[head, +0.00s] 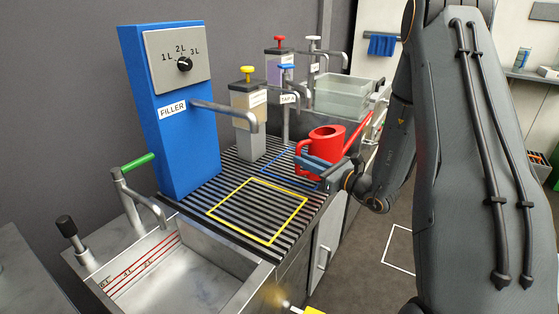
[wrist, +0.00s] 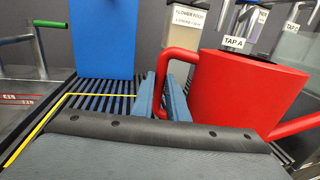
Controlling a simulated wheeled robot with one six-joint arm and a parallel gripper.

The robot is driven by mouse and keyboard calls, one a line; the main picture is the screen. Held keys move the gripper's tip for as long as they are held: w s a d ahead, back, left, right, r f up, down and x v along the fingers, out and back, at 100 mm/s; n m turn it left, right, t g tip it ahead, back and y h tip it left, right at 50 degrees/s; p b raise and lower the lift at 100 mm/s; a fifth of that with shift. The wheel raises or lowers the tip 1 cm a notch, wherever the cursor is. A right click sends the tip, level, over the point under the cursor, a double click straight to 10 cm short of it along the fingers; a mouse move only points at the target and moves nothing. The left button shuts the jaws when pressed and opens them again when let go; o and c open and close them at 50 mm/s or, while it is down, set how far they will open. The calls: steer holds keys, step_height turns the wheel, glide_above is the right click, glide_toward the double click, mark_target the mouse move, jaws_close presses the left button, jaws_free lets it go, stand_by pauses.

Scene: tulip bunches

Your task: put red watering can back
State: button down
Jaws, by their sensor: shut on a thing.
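The red watering can (head: 327,141) is upright at the right side of the black slatted rack (head: 232,205), by a blue outlined square (head: 280,166). Its long spout points to the upper right in the head view. My gripper (head: 314,165) is shut on the can's handle. In the wrist view the can (wrist: 245,92) fills the right side, and the blue-grey fingers (wrist: 172,98) close around the handle's lower part. I cannot tell whether the can's base touches the rack. A yellow outlined square (head: 258,210) on the rack is empty.
The blue filler (head: 180,110) with its grey spout stands left of the can. A yellow-topped dispenser (head: 248,118) and TAP A (head: 287,100) stand behind. A clear water tank (head: 345,95) is farther back. A metal sink (head: 170,275) lies in front.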

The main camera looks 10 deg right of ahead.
steer(key=w+a+f, duration=0.3)
steer(key=w+a, duration=0.3)
steer(key=w, duration=0.4)
steer(key=shift+a+f, duration=0.25)
steer(key=shift+a, duration=0.15)
steer(key=shift+w+f, duration=0.1)
steer(key=shift+f, duration=0.1)
steer(key=c, duration=1.7)
jaws_free()
steer(key=shift+c, duration=0.2)
